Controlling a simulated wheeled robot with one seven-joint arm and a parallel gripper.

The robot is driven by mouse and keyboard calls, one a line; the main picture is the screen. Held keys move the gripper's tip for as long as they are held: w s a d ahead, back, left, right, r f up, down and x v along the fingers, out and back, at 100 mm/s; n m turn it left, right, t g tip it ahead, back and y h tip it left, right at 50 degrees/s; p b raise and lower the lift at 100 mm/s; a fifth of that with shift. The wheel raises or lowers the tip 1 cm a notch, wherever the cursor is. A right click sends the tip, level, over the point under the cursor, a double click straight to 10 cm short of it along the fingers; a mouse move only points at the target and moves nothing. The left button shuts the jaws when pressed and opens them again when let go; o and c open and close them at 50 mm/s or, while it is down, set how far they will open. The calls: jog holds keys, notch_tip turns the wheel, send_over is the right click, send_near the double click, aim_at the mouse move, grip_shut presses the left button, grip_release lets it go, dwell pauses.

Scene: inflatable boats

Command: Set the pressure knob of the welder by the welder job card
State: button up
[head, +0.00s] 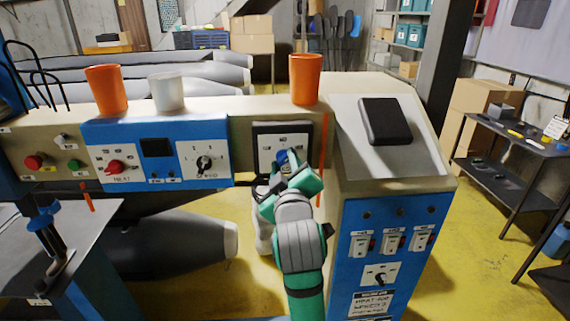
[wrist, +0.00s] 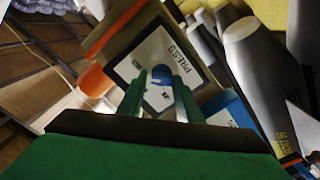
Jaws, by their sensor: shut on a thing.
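The pressure knob (wrist: 162,71) is blue and sits on a white plate marked PRESS (wrist: 182,59) in the wrist view. In the head view the knob (head: 282,156) is partly hidden by my gripper (head: 283,168), on a dark-framed panel right of the speed dial. My gripper's two green fingers (wrist: 161,86) are shut on the knob, one on each side. The knob's pointer and most scale marks are too small or covered to read. A white card (head: 371,303) is low on the blue cabinet front; a line on it looks like HEAT 400, the rest is blurred.
The welder's blue panel holds a red heat knob (head: 115,167) and a black speed knob (head: 205,163). Orange cups (head: 305,80) and a white cup (head: 167,92) stand on top. A cabinet with switches (head: 392,241) stands close right of my arm.

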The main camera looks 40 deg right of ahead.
jog(key=shift+a+r+m, duration=0.1)
jog(key=shift+m, duration=1.1)
jog(key=o, duration=1)
jog(key=shift+o, duration=0.2)
